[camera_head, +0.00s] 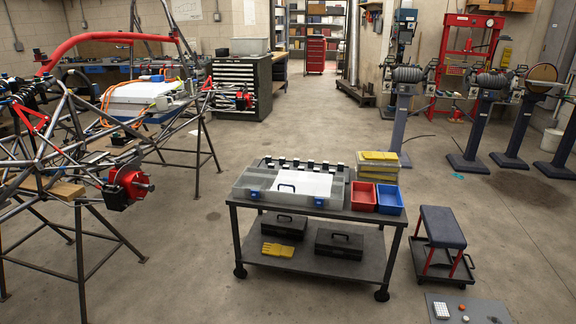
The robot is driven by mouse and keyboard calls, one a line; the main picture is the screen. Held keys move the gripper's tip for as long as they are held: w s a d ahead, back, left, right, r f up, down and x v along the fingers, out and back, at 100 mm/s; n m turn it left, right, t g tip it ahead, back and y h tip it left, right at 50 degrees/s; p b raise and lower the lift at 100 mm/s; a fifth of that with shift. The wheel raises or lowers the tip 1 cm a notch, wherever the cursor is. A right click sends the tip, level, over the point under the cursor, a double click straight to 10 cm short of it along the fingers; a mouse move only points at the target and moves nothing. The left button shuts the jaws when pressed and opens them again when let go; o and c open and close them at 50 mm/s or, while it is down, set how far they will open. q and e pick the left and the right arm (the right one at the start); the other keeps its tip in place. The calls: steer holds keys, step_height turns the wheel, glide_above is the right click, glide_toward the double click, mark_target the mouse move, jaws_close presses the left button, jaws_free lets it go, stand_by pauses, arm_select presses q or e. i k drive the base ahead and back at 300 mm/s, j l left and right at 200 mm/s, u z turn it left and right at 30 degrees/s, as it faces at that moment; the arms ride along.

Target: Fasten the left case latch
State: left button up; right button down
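A flat grey case (250,180) with a clear-looking lid lies on the top of a dark wheeled cart (375,217). Its left latch (255,194) is blue and sits on the front edge, left of the dark handle (287,187). A second blue latch (319,202) sits on the front edge to the right. The latches are too small to tell whether they are fastened. Neither of my grippers is in view.
Red (363,196) and blue (390,200) bins and a yellow stack (377,166) stand right of the case. Dark toolboxes (284,226) are on the lower shelf. A padded stool (442,228) stands right of the cart, and a tube chassis (75,110) at left.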

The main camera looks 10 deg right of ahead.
mark_target(254, 193)
steer(key=i+l+z, duration=0.25)
steer(key=i+z, duration=0.15)
steer(key=i+l+z, duration=0.1)
steer(key=i+z, duration=0.7)
steer(key=u, duration=1.5)
steer(key=i+l, duration=0.05)
steer(key=l, duration=0.05)
